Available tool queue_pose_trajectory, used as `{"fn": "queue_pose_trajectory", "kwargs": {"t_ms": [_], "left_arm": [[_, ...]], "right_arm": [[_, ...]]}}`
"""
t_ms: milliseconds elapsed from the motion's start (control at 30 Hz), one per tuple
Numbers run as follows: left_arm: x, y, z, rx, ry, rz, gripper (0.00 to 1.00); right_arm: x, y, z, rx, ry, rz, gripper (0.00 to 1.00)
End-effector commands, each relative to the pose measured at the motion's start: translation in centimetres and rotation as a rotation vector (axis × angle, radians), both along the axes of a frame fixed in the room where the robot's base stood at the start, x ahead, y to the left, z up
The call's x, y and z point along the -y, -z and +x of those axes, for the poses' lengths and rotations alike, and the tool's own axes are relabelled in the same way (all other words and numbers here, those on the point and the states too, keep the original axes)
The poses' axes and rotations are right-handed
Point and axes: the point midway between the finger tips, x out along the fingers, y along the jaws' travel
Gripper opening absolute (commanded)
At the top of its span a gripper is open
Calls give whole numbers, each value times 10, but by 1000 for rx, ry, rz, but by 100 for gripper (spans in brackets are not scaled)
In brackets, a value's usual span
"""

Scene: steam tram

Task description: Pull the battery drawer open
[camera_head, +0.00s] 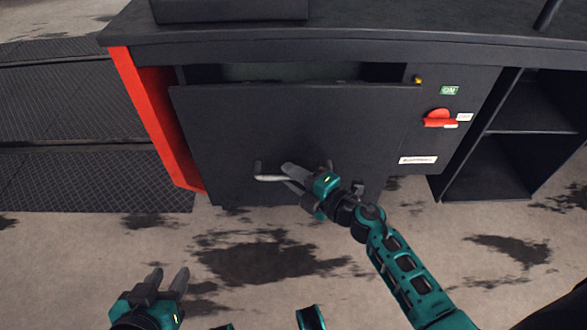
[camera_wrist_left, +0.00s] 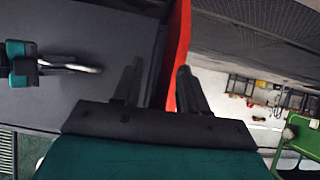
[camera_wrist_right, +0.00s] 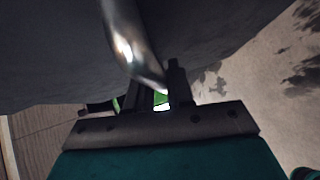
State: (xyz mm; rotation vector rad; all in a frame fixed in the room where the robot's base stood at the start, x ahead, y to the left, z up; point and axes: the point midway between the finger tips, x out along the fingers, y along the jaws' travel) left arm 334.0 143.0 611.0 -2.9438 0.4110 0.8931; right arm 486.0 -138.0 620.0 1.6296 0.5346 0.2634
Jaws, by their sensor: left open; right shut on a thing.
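The battery drawer has a wide dark front (camera_head: 270,125) that stands out from the cabinet, with an open gap (camera_head: 300,72) above its top edge. Its pale metal bar handle (camera_head: 270,178) is low on the front. My right gripper (camera_head: 298,174) is shut on the handle's right part. In the right wrist view the shiny handle (camera_wrist_right: 128,45) runs down into the jaws. My left gripper (camera_head: 172,280) is open and empty, low at the left and apart from the drawer. The left wrist view also shows the handle (camera_wrist_left: 78,68), with my right gripper beside it.
The cabinet has a dark top (camera_head: 400,40) and a red side post (camera_head: 150,120). A red rotary switch (camera_head: 438,118) and small labels are right of the drawer. An open shelf (camera_head: 525,130) is further right. Stained floor (camera_head: 440,240) in front looks clear.

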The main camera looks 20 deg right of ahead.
Motion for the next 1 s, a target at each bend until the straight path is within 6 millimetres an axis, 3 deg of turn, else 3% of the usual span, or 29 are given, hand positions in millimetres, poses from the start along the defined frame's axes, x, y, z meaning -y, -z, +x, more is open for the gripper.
{"fn": "queue_pose_trajectory", "kwargs": {"t_ms": [300,500,700,1000], "left_arm": [[-4,-7,-1,-1,-5,10,43],[-5,-5,-3,-3,-4,13,43],[-5,-3,-4,-7,-4,12,43],[-5,-4,-4,-6,-4,11,43]], "right_arm": [[-22,1,-76,-11,-6,4,0],[-34,1,-116,-6,-4,4,0],[-38,0,-135,-1,3,0,0],[-40,0,-142,1,5,0,0]]}}
